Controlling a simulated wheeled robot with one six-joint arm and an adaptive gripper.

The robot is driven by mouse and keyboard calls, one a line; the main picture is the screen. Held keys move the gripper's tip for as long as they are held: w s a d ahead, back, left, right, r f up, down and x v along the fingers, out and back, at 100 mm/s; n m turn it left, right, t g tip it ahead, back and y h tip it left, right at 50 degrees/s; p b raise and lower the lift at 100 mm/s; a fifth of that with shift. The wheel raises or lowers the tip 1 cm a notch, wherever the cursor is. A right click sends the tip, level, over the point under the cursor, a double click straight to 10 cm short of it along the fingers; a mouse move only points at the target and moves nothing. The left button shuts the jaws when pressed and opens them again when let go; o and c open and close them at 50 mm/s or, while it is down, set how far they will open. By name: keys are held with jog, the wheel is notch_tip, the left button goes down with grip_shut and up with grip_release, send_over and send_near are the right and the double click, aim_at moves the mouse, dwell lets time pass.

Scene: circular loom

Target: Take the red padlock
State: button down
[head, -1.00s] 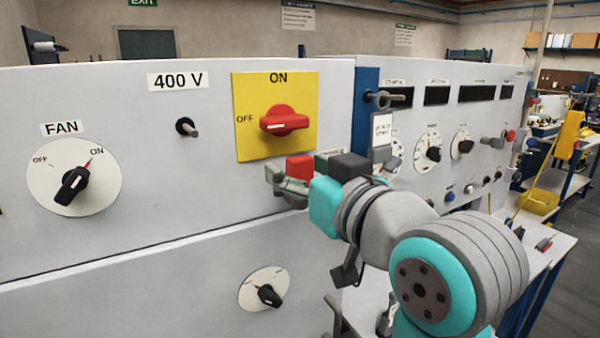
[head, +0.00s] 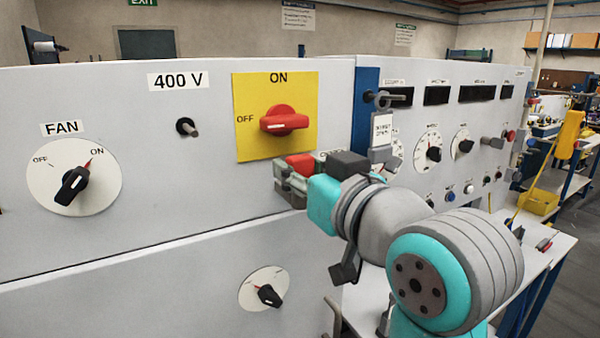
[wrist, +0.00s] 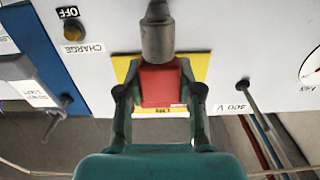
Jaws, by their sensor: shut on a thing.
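The red padlock (head: 301,161) is in my gripper (head: 290,180) in the head view, in front of the grey cabinet and below the yellow ON/OFF switch plate (head: 246,142). In the wrist view the padlock's red body (wrist: 161,84) fills the space between the two fingers of my gripper (wrist: 160,96), which is shut on its sides. The yellow plate (wrist: 200,66) shows behind it. A grey rounded piece (wrist: 157,38) covers part of the view above the body; I cannot tell what it is. The shackle is not clearly visible.
A black peg (head: 187,127) sticks out left of the plate, and a FAN knob (head: 74,184) is further left. A hook (head: 388,98) with a hanging tag (head: 381,130) stands out at the right. A lower knob (head: 266,294) is on the cabinet. A bench (head: 535,255) is at right.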

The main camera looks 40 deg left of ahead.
jog(key=shift+r, duration=0.7)
